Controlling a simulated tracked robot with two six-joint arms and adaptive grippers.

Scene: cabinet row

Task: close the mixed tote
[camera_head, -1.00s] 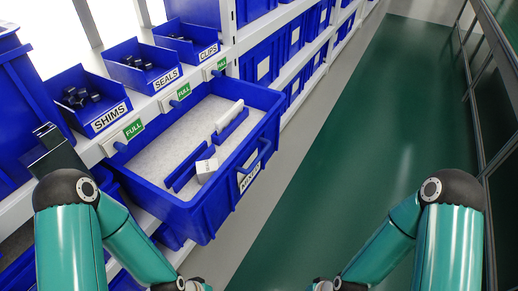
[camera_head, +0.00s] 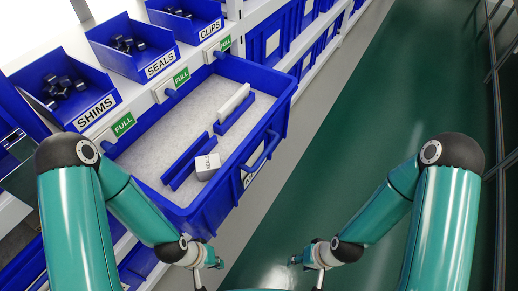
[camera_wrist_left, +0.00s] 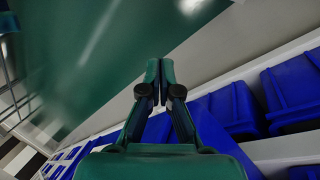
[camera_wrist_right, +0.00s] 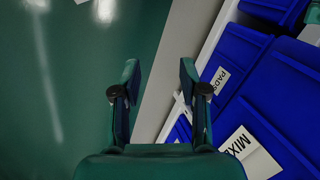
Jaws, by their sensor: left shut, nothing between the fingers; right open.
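The mixed tote (camera_head: 181,207) is a large blue bin pulled out from the shelf row, with a handle (camera_head: 262,152) on its front face. My right gripper (camera_wrist_right: 157,68) is open and empty, over the floor to the right of the tote. In the right wrist view, part of a MIXED label (camera_wrist_right: 248,152) shows on the tote.
Open blue bins of shims (camera_head: 66,89), seals (camera_head: 129,46) and clips (camera_head: 186,18) stand on the shelf above the tote. Green FULL tags (camera_head: 123,124) mark the shelf edge. The green aisle floor (camera_head: 370,110) on the right is clear.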

